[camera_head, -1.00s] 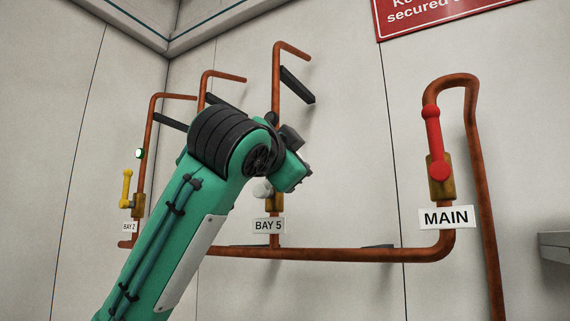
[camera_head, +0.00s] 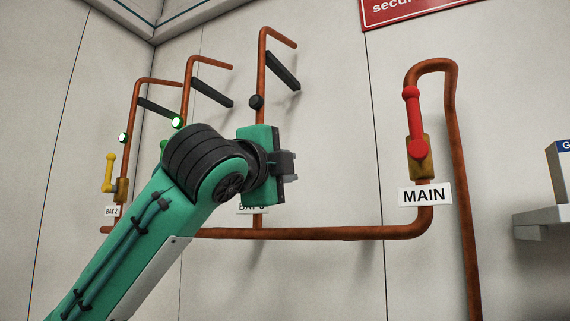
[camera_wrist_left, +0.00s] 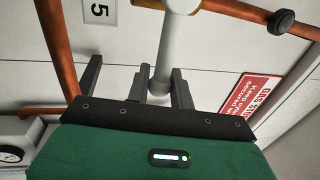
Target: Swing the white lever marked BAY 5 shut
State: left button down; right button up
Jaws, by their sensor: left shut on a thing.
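In the left wrist view the white lever (camera_wrist_left: 167,55) stands between the fingers of my left gripper (camera_wrist_left: 160,76), which is shut on it. The lever's upper end in that view meets a brass-coloured fitting at the picture's top edge. In the head view my left gripper (camera_head: 262,165) covers the lever and the valve of BAY 5. The BAY 5 label (camera_head: 252,209) shows only in part below it. My right gripper is not in view.
A red lever (camera_head: 415,125) stands upright above the MAIN label (camera_head: 424,195) to the right. A yellow lever (camera_head: 109,172) is at BAY 2 on the left. A copper pipe (camera_head: 320,233) runs below. A grey shelf (camera_head: 540,224) juts in at right.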

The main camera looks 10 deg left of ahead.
pick_arm(q)
jog(key=shift+d+f, duration=0.1)
jog(key=shift+f, duration=0.05)
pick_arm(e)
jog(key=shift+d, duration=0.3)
pick_arm(q)
jog(key=c, duration=1.5)
grip_release()
jog(key=shift+o, duration=0.2)
jog(key=shift+s, duration=0.1)
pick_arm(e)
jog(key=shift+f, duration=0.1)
